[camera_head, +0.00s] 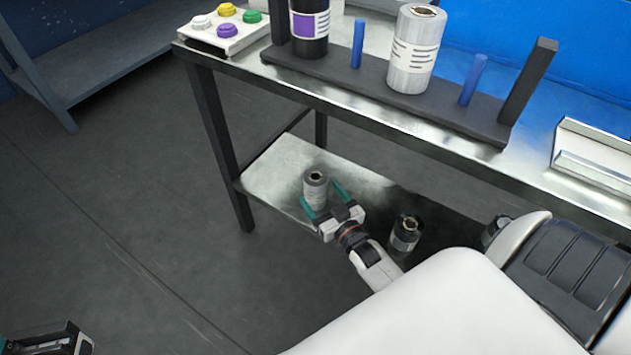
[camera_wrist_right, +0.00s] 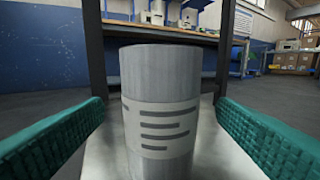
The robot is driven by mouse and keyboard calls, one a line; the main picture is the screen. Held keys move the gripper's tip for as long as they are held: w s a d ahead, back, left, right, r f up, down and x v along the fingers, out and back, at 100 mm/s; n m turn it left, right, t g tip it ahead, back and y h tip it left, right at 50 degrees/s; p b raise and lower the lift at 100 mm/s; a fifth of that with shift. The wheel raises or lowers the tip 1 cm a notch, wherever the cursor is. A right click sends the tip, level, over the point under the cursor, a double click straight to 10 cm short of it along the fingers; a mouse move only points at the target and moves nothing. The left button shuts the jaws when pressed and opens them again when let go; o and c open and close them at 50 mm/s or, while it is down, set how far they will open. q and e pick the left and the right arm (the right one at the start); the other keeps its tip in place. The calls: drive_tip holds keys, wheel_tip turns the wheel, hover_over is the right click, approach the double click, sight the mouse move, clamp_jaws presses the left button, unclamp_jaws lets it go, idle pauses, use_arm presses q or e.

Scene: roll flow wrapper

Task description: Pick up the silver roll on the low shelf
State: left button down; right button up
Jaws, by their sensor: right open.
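The silver roll (camera_head: 316,187) stands upright on the low shelf (camera_head: 276,168) under the table. My right gripper (camera_head: 325,200) is open, with its green fingers on either side of the roll. In the right wrist view the silver roll (camera_wrist_right: 160,95) stands between the two fingers, with gaps on both sides, and its pale label with dark lines faces the camera. My left gripper (camera_head: 50,340) shows only in part at the lower left corner; whether it is open is unclear.
On the table above are a dark rack with a black roll (camera_head: 310,28) and a silver roll (camera_head: 416,48), blue pegs, and a button box (camera_head: 224,30). A table leg (camera_head: 215,135) stands left.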

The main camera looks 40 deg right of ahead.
drive_tip(key=w+b, duration=0.1)
drive_tip(key=w, duration=0.1)
drive_tip(key=w+b, duration=0.2)
drive_tip(key=w, duration=0.1)
drive_tip(key=shift+d+f, duration=0.2)
drive_tip(key=shift+w+r, duration=0.1)
drive_tip(key=shift+w, duration=0.15)
drive_tip(key=shift+c, duration=0.5)
drive_tip(key=c, duration=1.2)
